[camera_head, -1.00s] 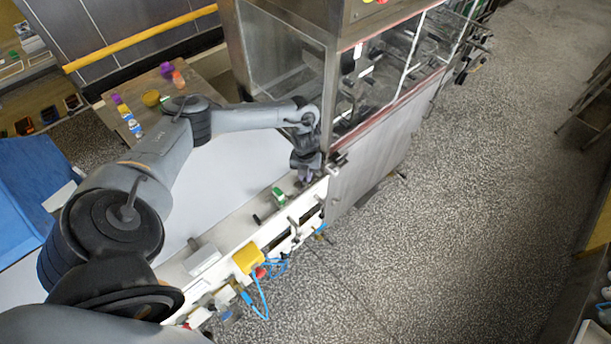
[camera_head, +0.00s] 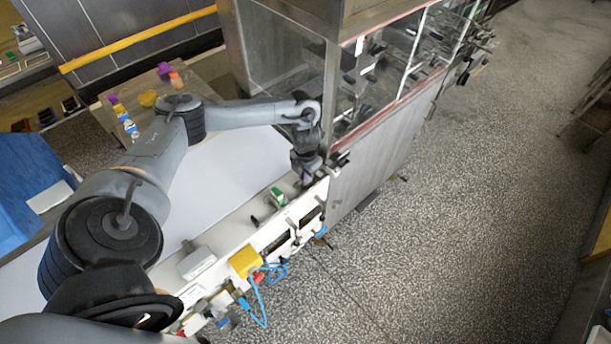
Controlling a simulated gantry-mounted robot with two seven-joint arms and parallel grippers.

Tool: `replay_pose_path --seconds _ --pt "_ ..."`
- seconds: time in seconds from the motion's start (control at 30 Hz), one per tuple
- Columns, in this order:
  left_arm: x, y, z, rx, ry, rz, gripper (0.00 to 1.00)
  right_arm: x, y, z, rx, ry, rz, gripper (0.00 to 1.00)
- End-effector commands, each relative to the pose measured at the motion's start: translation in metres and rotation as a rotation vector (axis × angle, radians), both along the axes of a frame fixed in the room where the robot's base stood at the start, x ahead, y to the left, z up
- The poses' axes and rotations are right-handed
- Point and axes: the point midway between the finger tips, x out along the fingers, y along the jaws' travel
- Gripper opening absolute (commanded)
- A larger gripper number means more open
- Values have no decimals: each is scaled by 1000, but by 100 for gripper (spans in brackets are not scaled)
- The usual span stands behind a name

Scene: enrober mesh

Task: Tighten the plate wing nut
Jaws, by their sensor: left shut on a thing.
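My left arm reaches in from the left over the white conveyor. My left gripper (camera_head: 306,179) points down at the conveyor's side rail, beside the lower corner of the steel enrober cabinet (camera_head: 376,140). It is shut on a small purplish thing between its fingers, which I take to be the plate wing nut; it is too small and too covered to make out its shape. The plate under it cannot be told apart from the rail. My right gripper is not in view.
The conveyor rail carries a green part (camera_head: 277,196), a yellow box (camera_head: 245,261) with blue cables, and a white box (camera_head: 197,263). A wooden table (camera_head: 190,86) with small bottles stands behind my arm. The speckled floor (camera_head: 450,230) at right is clear.

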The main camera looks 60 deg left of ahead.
Motion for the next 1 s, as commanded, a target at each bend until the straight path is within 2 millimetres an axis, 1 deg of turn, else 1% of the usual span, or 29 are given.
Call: replay_pose_path --seconds 0.03,0.3,0.77,0.8,0.97,1.0 --pt "-1 0 -3 2 2 -14 0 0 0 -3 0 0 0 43" --pt "-1 1 -2 1 2 -60 0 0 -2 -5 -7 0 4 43" --pt "-1 1 -2 1 3 -71 0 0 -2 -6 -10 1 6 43" --pt "-1 1 -2 1 3 -71 14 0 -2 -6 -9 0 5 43" --pt "-1 0 -2 0 3 -71 38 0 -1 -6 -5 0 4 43" --pt "-1 0 -2 0 2 -71 38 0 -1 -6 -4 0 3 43"
